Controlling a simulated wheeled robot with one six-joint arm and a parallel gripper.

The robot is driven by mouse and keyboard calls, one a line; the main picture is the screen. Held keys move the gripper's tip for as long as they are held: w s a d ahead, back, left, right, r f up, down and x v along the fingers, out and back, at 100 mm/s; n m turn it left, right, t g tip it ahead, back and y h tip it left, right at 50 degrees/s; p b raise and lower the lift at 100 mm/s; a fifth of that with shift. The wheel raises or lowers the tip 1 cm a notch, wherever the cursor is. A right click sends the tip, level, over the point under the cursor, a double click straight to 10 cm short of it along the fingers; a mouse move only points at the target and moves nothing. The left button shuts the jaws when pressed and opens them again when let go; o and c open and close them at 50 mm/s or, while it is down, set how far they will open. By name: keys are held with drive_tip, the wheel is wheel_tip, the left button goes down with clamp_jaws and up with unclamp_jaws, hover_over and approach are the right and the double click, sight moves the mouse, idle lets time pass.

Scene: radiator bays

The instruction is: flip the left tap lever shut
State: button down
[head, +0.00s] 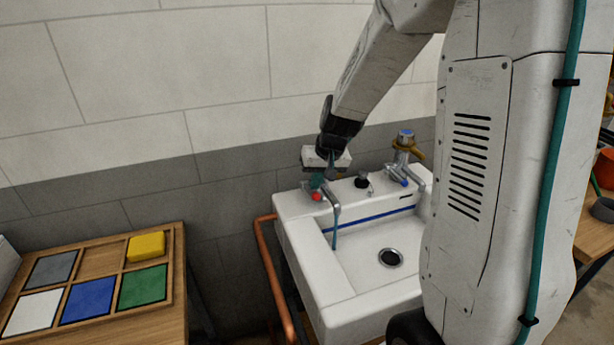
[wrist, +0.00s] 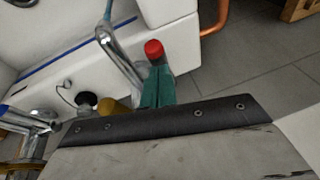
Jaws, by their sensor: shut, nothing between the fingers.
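The left tap (head: 334,192) stands at the back left of the white sink (head: 300,235), with a chrome spout and a red cap (head: 317,197). A thin stream runs from its spout. In the wrist view the left tap's spout (wrist: 118,52) is beside my fingers, and the red cap (wrist: 154,50) shows just past their tips. A yellow-brown piece (wrist: 112,105), perhaps its lever, is partly hidden by my gripper's dark edge. My gripper (head: 316,183) is shut and empty, with teal fingers (wrist: 157,88) at the left tap; contact is unclear.
The right tap (head: 404,160) has a blue cap and a brass lever. A black plug (head: 362,180) sits between the taps. A copper pipe (head: 270,265) runs left of the sink. A wooden tray (head: 172,285) with coloured squares and a yellow block (head: 146,247) lies at left.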

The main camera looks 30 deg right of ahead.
drive_tip(key=shift+s+f, duration=0.6)
drive_tip(key=shift+f, duration=0.1)
idle(0.3)
drive_tip(key=shift+s+r, duration=0.15)
drive_tip(key=shift+r, duration=0.05)
drive_tip(key=s+r, duration=0.6)
drive_tip(key=r, duration=0.1)
drive_tip(key=shift+s, duration=0.25)
drive_tip(key=shift+d, duration=0.1)
